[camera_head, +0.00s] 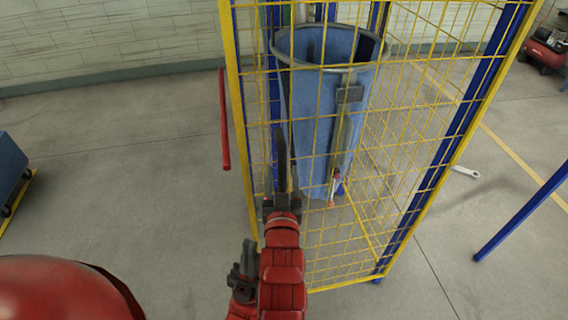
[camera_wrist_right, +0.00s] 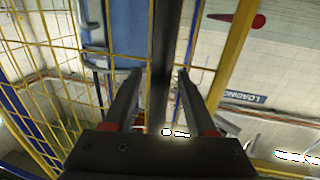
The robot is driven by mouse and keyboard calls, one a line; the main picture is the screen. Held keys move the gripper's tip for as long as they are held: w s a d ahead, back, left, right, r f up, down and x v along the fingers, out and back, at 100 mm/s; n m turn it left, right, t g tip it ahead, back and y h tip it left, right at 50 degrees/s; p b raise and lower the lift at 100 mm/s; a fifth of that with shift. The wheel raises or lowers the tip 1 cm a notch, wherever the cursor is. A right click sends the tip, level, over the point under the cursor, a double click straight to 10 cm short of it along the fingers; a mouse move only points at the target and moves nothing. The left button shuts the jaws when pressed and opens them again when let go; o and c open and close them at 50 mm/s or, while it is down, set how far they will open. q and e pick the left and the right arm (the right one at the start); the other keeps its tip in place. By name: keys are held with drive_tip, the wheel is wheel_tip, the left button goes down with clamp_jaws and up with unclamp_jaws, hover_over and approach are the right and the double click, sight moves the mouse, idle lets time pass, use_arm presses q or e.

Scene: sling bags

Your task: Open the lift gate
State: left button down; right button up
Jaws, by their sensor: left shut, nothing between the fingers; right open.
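The lift gate (camera_head: 330,110) is a yellow wire-mesh panel in a yellow frame, standing upright before blue posts. A red bar-like handle (camera_head: 224,120) stands off the left side of its frame. In the right wrist view a red piece (camera_wrist_right: 236,18) shows beyond the yellow post. My right gripper (camera_head: 283,150) points up in front of the mesh, right of the red handle. In its wrist view its fingers (camera_wrist_right: 158,75) are apart, with a dark upright bar seen between them; contact cannot be told. My left gripper (camera_head: 243,262) is lower, shut and empty, beside the right arm.
A blue tapered bin or bag (camera_head: 315,110) with a grey rim is behind the mesh. A blue cart (camera_head: 10,165) stands at the left edge. A blue bar (camera_head: 520,215) stands at right. The floor left of the gate is clear.

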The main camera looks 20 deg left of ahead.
drive_tip(key=shift+s+r, duration=0.1)
clamp_jaws()
idle(1.4)
